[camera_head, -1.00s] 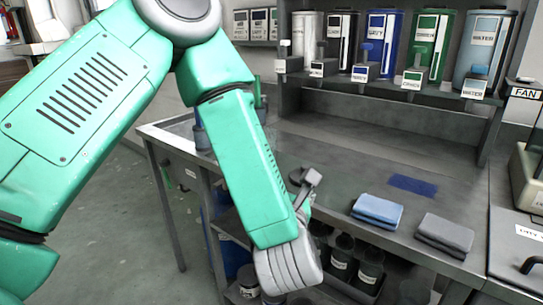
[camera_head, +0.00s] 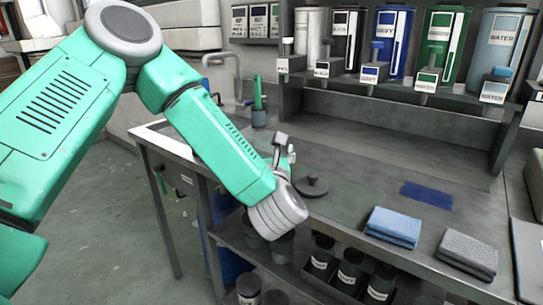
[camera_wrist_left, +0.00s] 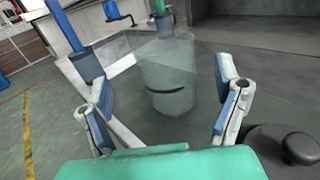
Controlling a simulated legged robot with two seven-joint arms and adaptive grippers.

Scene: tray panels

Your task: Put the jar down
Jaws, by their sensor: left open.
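A see-through, pale jar-like shape (camera_wrist_left: 168,98) with a dark curved mark stands on the bench in the left wrist view, beyond and between my left fingers. Its outline is faint, and I cannot make it out in the head view. My left gripper (camera_wrist_left: 163,80) is open, with blue-padded fingers spread to either side and a visible gap to that shape. In the head view the left gripper (camera_head: 284,152) is over the bench's left part, partly hidden by its own wrist. My right gripper is not in view.
A dark knobbed lid (camera_head: 311,186) lies right of the gripper, also in the wrist view (camera_wrist_left: 290,150). A blue towel (camera_head: 394,226), a grey towel (camera_head: 468,252) and a blue patch (camera_head: 427,195) lie further right. A cup with a green item (camera_head: 259,112) stands behind. Labelled canisters (camera_head: 391,42) line the shelf.

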